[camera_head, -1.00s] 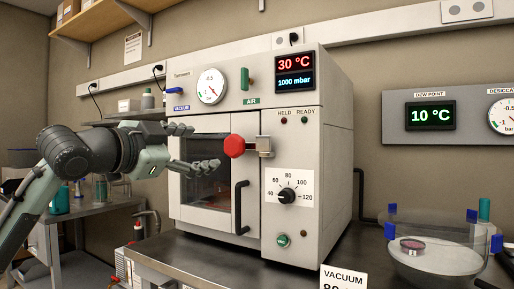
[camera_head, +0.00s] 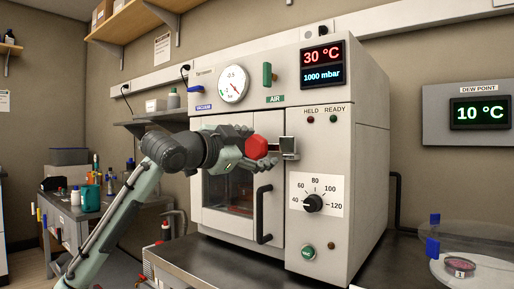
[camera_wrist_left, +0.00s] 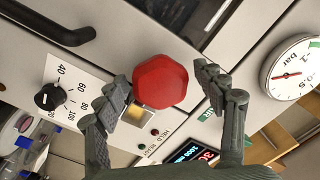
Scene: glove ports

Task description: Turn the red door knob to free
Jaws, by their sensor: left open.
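The red door knob (camera_head: 257,147) sits on the front of the vacuum oven (camera_head: 368,160), beside a metal latch block (camera_head: 288,147) at the door's right edge. My left gripper (camera_head: 258,148) is at the knob, coming from the left. In the left wrist view the red knob (camera_wrist_left: 160,82) lies between the two spread fingers of my left gripper (camera_wrist_left: 165,92). The fingers are open, one on each side; I cannot tell whether either touches it. The door looks closed. My right gripper is not in view.
A black door handle (camera_head: 264,215) stands out below the knob. A temperature dial (camera_head: 313,203) is at the lower right. The blue vacuum lever (camera_head: 197,89) and green air lever (camera_head: 267,74) are above. A glass desiccator (camera_head: 470,255) stands at the right.

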